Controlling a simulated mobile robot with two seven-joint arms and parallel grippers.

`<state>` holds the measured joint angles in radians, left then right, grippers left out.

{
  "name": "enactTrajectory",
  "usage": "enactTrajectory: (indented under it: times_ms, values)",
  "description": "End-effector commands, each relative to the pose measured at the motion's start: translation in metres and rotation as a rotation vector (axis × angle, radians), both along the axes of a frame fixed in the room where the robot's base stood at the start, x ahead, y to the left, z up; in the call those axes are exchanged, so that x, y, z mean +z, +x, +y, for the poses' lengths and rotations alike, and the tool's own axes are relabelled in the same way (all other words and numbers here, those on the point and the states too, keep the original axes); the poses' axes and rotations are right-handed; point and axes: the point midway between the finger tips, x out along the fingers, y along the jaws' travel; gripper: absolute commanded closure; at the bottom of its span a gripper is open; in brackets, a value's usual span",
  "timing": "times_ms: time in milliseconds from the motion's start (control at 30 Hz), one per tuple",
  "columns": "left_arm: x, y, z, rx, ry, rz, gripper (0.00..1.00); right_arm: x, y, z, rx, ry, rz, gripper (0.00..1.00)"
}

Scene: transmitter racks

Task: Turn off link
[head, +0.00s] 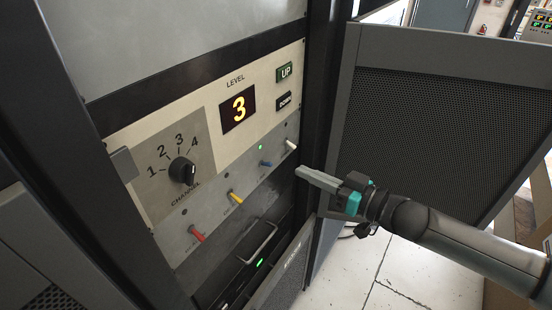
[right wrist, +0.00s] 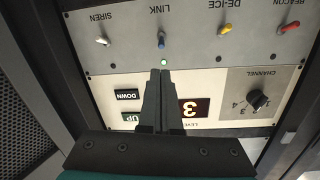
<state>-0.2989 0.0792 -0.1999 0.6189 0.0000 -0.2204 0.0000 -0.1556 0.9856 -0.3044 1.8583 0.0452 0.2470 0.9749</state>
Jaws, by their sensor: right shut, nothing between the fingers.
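The link switch is a small blue toggle (head: 265,163) on the grey lower strip of the rack panel. It also shows under the LINK label in the upside-down right wrist view (right wrist: 162,40). A green lamp (head: 261,147) is lit just above it; in the wrist view this lamp (right wrist: 164,62) lies between the switch and my fingertips. My right gripper (head: 298,171) is shut and empty, in front of the panel, to the right of the blue toggle in the head view. In the wrist view its fingertips (right wrist: 160,72) point toward the lamp. My left gripper is not in view.
White siren (head: 290,145), yellow de-ice (head: 235,197) and red beacon (head: 197,233) toggles share the strip. Above are a channel knob (head: 183,170), a level display (head: 239,108) reading 3, and UP and DOWN buttons. An open mesh door (head: 440,120) stands at the right.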

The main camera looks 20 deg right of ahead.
Motion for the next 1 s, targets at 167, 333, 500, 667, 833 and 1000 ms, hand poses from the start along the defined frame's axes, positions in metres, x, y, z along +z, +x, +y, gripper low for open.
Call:
enactTrajectory:
  times_ms: [167, 333, 500, 667, 833, 1000]
  values:
    - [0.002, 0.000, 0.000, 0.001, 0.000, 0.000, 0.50, 0.001, 0.016, 0.011, 0.001, 0.000, -0.004, 1.00]
    - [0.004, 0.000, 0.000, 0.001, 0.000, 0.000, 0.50, 0.000, 0.031, 0.021, 0.002, 0.000, -0.004, 1.00]
    - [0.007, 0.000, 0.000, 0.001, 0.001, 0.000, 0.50, -0.001, 0.047, 0.032, 0.001, 0.000, -0.004, 1.00]
    - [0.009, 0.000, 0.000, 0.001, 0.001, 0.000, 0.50, -0.003, 0.060, 0.041, 0.000, -0.001, -0.002, 1.00]
    - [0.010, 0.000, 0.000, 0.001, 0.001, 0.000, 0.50, -0.003, 0.069, 0.047, 0.001, -0.001, -0.002, 1.00]
    - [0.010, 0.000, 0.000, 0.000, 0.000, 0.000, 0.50, -0.005, 0.071, 0.049, 0.001, -0.002, 0.000, 1.00]
